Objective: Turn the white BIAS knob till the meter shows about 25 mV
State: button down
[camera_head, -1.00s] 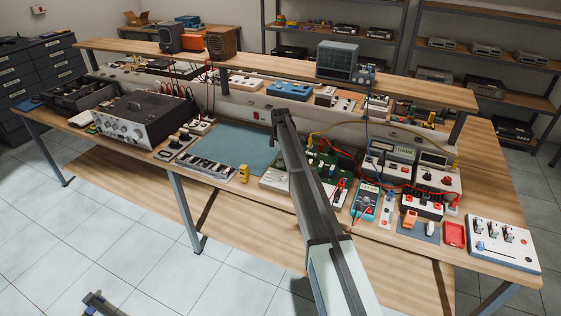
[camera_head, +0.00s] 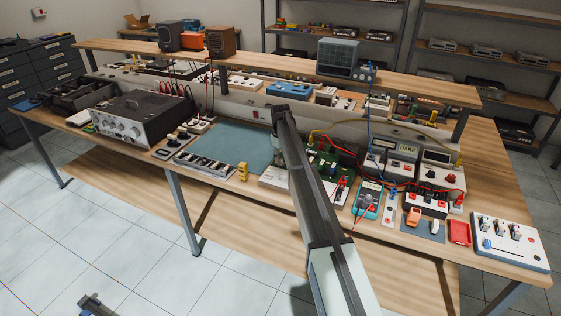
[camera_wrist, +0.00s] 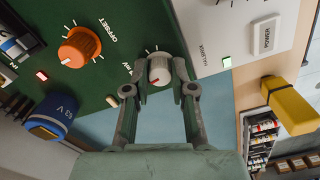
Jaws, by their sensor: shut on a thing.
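The knob's own label is largely hidden. In the head view my arm covers the knob and part of the green board (camera_head: 322,163). A teal handheld meter (camera_head: 367,198) with leads lies right of the board; its reading is too small to read.
An orange OFFSET knob (camera_wrist: 79,47) is close left of my gripper. A blue cylinder (camera_wrist: 51,117) marked 63 V stands at lower left, and a yellow block (camera_wrist: 289,105) is at right. A white panel (camera_wrist: 222,30) borders the board. The blue-green mat (camera_head: 235,146) has free room.

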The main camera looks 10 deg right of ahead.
jog(key=m+b, duration=0.1)
jog(key=m, duration=0.4)
jog(key=shift+f+m, duration=0.1)
jog(key=shift+m, duration=0.2)
jog(key=shift+m+b, duration=0.7)
jog(key=shift+m, duration=1.6)
jog(key=c, duration=1)
grip_release()
jog(key=shift+o, duration=0.2)
notch_tip(320, 180, up, 12)
